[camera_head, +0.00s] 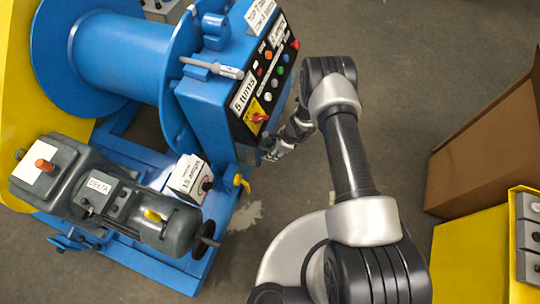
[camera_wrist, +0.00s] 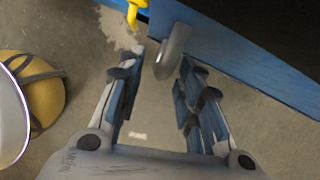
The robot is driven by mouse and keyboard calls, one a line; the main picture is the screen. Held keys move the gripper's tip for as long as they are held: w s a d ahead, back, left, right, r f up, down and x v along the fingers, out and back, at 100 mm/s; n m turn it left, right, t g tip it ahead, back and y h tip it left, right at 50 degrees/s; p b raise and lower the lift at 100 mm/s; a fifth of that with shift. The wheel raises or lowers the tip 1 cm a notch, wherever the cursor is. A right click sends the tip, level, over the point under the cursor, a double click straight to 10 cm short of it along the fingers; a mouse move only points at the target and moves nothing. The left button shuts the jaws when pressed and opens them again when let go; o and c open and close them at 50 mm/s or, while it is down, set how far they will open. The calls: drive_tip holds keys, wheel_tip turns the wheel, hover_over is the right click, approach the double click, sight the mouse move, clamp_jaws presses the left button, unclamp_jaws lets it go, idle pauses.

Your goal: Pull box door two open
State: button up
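The blue control box (camera_head: 215,108) stands at the top middle of the head view, with labels, coloured buttons and an orange knob on its sloping face. My gripper (camera_head: 274,153) is beside its lower right side. In the wrist view a blue panel edge (camera_wrist: 250,72) runs down to the right, with a grey rounded handle (camera_wrist: 174,50) at its left end. My gripper (camera_wrist: 160,72) is open there. The handle's tip lies between the fingertips, with visible gaps on both sides. I cannot tell from these views which door the handle belongs to.
A yellow hook-like part (camera_head: 242,182) juts out below the box; it also shows in the wrist view (camera_wrist: 134,12). A small white-labelled box (camera_head: 188,178) and a grey motor (camera_head: 110,190) are at left. A brown carton (camera_head: 485,150) stands at right.

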drive_tip(key=shift+b+x, duration=0.4)
drive_tip(key=shift+x, duration=1.15)
drive_tip(key=shift+c, duration=0.2)
clamp_jaws()
